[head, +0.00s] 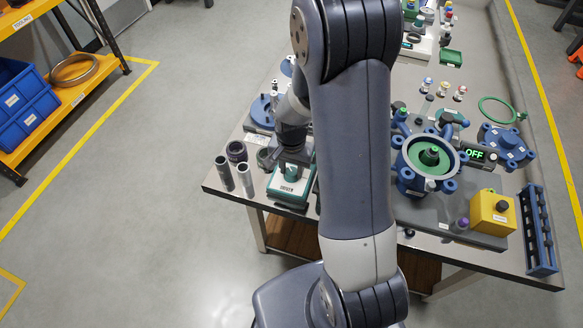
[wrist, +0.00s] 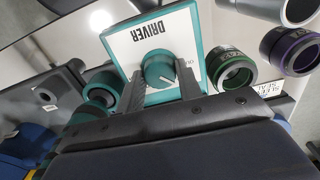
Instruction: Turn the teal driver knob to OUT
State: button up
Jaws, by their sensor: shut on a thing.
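The driver box (head: 291,187) is a teal and white unit near the left front of the table in the head view. Its white face, marked DRIVER (wrist: 150,38), fills the top middle of the wrist view. The teal driver knob (wrist: 160,69) sits on that face with a pale pointer line. My gripper (wrist: 161,88) is shut on the knob, one dark finger on each side. The OUT mark is not readable; part of a label shows right of the knob.
Grey tubes (head: 236,178) and dark rings (head: 237,152) stand left of the driver. Green (wrist: 234,70) and purple (wrist: 290,50) ringed collars lie close right of my gripper in the wrist view. A blue flanged housing (head: 410,182) and a yellow box (head: 491,212) stand farther right.

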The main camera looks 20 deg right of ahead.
aim_at(292, 171)
jog(key=n+b, duration=0.1)
jog(key=n, duration=0.2)
jog(key=shift+n, duration=0.3)
jog(key=shift+n+b, duration=0.5)
jog(key=shift+n, duration=1.2)
jog(key=o, duration=1)
notch_tip(292, 171, up, 11)
